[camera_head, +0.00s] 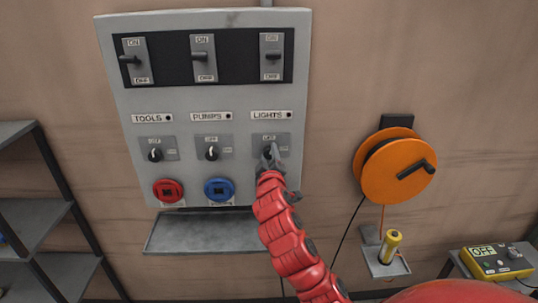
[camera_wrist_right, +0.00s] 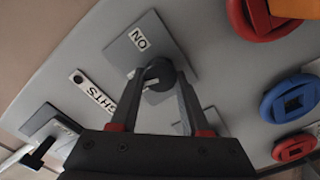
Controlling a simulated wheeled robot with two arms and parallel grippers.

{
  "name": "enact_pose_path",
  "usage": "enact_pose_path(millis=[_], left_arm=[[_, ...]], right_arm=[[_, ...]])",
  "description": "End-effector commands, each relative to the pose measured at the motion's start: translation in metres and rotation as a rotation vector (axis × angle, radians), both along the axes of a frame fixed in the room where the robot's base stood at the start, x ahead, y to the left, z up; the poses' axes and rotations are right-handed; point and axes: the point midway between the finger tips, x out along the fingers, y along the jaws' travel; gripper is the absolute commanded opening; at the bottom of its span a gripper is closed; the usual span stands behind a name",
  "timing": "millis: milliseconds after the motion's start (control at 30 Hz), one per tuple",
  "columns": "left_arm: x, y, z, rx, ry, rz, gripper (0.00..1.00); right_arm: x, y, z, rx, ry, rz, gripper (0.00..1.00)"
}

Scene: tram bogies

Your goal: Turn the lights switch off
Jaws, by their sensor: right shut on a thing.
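The lights switch is a round dark knob (camera_wrist_right: 158,71) on a grey plate (camera_wrist_right: 172,38) below the LIGHTS label (camera_head: 271,115). In the wrist view an ON label (camera_wrist_right: 139,39) shows on the plate beside the knob. My right gripper (camera_head: 270,154) reaches up to this plate from below and hides most of the knob in the head view. In the wrist view its two dark fingers are shut on the knob, one on each side. The knob's exact pointing direction is hard to tell. My left gripper is in neither view.
Beside it are the PUMPS knob (camera_head: 212,152) and TOOLS knob (camera_head: 155,154), with blue (camera_head: 219,190) and red (camera_head: 168,190) sockets below. Three levers line the panel's top. An orange reel (camera_head: 391,172) hangs right; a grey shelf (camera_head: 200,234) sits below the panel.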

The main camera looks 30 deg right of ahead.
Motion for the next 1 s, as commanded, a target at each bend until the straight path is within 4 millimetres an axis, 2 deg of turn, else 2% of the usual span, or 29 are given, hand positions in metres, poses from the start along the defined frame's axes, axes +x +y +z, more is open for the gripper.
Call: enact_pose_path(millis=[433,1000], left_arm=[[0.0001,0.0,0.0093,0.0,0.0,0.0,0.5],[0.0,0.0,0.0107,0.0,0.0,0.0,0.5]], right_arm=[[0.0004,0.0004,-0.0031,-0.228,0.146,0.0,0.0],[0.0004,0.0004,-0.004,-0.275,0.175,0.0,0.0]])
